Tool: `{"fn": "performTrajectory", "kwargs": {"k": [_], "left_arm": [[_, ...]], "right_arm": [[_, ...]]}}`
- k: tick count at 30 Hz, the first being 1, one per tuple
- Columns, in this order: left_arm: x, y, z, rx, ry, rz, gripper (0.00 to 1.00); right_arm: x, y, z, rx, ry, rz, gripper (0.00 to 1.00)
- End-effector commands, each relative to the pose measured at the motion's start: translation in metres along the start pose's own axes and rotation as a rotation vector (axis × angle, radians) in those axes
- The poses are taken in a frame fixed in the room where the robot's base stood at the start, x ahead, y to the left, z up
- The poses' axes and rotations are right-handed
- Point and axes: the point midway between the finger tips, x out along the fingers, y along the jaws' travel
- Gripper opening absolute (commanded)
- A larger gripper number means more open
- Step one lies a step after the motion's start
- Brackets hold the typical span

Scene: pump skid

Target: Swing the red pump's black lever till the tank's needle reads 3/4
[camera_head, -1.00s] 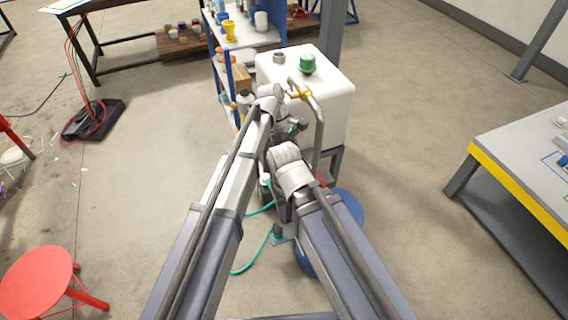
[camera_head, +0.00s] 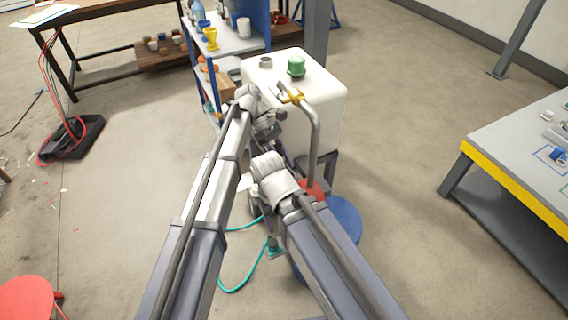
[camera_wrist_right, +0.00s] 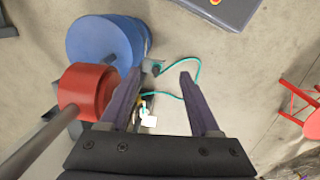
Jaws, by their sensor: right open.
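The white tank (camera_head: 322,112) stands ahead with a green cap (camera_head: 296,67) on top; I see no gauge needle. The red pump (camera_head: 313,188) shows only in part behind my right arm. A red cylinder (camera_wrist_right: 87,90) with a grey pipe is left of my right gripper (camera_wrist_right: 159,74) in the right wrist view. That gripper is open, with a small yellow and white part (camera_wrist_right: 147,116) seen between its fingers. I cannot make out the black lever. My left gripper (camera_head: 268,130) is a dark shape before the tank, its fingers unclear.
A blue drum (camera_head: 344,218) stands by the pump, with a teal hose (camera_head: 238,280) on the floor. A grey bench (camera_head: 520,150) with a yellow edge is at right, a shelf (camera_head: 235,42) behind left. A red stool (camera_head: 27,298) is at lower left.

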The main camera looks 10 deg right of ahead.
Motion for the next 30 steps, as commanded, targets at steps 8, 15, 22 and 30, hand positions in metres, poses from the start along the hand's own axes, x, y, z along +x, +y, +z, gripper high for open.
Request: {"fn": "performTrajectory", "kwargs": {"k": [8, 15, 22, 30], "left_arm": [[0.0002, 0.0004, -0.0013, -0.001, 0.004, 0.002, 0.00], [0.0000, 0.0004, -0.0009, -0.001, 0.002, 0.002, 0.55], [-0.0002, 0.0002, -0.0004, 0.000, 0.001, 0.001, 0.63], [-0.0061, 0.0003, 0.0024, -0.001, 0.001, 0.001, 0.63]], "right_arm": [[0.0004, -0.0001, 0.0000, 0.000, 0.000, 0.000, 0.63], [0.0002, 0.0000, 0.0000, 0.000, 0.000, 0.000, 0.63], [0.0000, 0.0000, 0.0000, 0.000, 0.000, 0.000, 0.63], [-0.0061, 0.0006, 0.0004, 0.000, 0.000, 0.000, 0.63]]}}
